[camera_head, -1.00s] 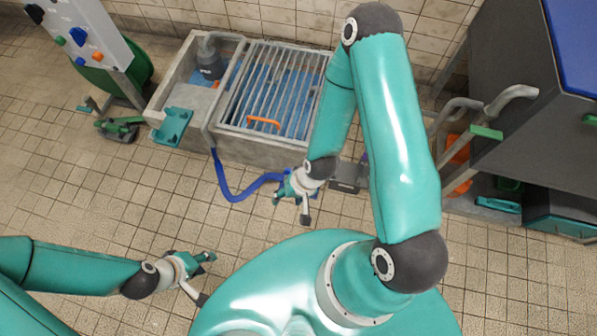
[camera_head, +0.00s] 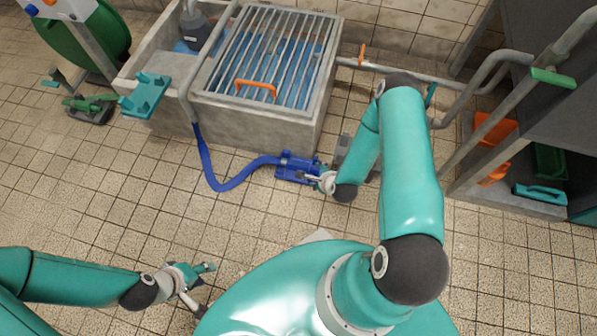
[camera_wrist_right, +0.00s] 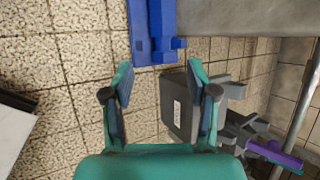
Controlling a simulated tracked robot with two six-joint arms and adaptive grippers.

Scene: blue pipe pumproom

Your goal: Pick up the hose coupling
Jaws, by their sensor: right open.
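The blue hose coupling (camera_head: 292,166) lies on the tiled floor in front of the concrete basin, at the end of a blue hose (camera_head: 224,186). My right gripper (camera_head: 322,178) is at its right end in the head view. In the right wrist view, the coupling (camera_wrist_right: 152,32) shows at the top, beyond the open fingers of my right gripper (camera_wrist_right: 160,72). Nothing is between those fingertips; I cannot tell from the head view whether they touch it. My left gripper (camera_head: 204,287) is open and empty, low above the floor at the lower left.
The concrete basin (camera_head: 252,122) with a barred grate (camera_head: 262,58) and orange handle stands behind the coupling. A grey labelled box (camera_wrist_right: 178,108) lies close to the right finger. Pipes (camera_head: 480,85) and a shelf with orange and green items are at right.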

